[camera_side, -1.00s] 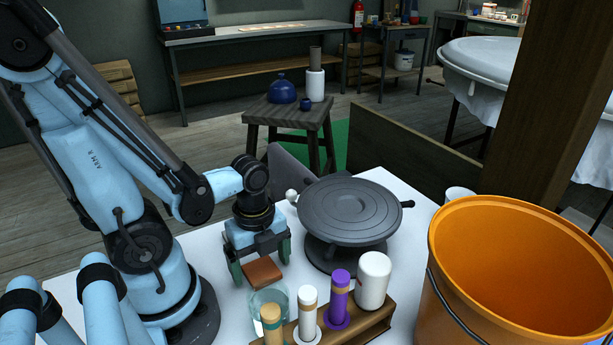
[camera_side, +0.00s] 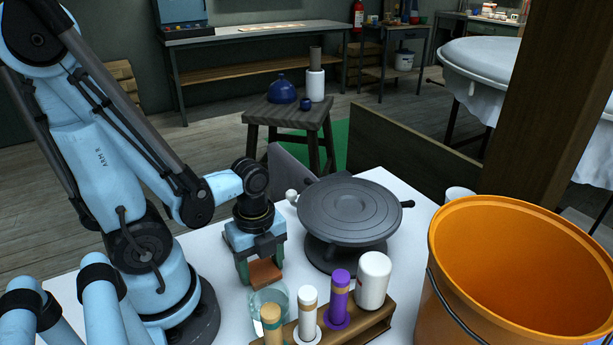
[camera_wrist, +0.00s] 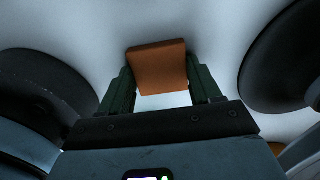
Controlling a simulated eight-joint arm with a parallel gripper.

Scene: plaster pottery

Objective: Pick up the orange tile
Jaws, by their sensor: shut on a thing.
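The orange tile (camera_side: 265,274) is a small flat brown-orange square on the white table, behind a clear glass jar. My gripper (camera_side: 261,268) is over it, pointing down, with its green fingers closed in on the tile's two sides. In the wrist view the tile (camera_wrist: 158,68) sits between the two green fingers (camera_wrist: 160,88), which touch its left and right edges. I cannot tell whether the tile is clear of the table.
A grey turntable (camera_side: 350,208) stands close on the right. A clear jar (camera_side: 271,297) and a wooden rack (camera_side: 372,324) with several bottles are in front. A large orange bucket (camera_side: 440,262) fills the right side. White table (camera_side: 215,262) is bare near my base.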

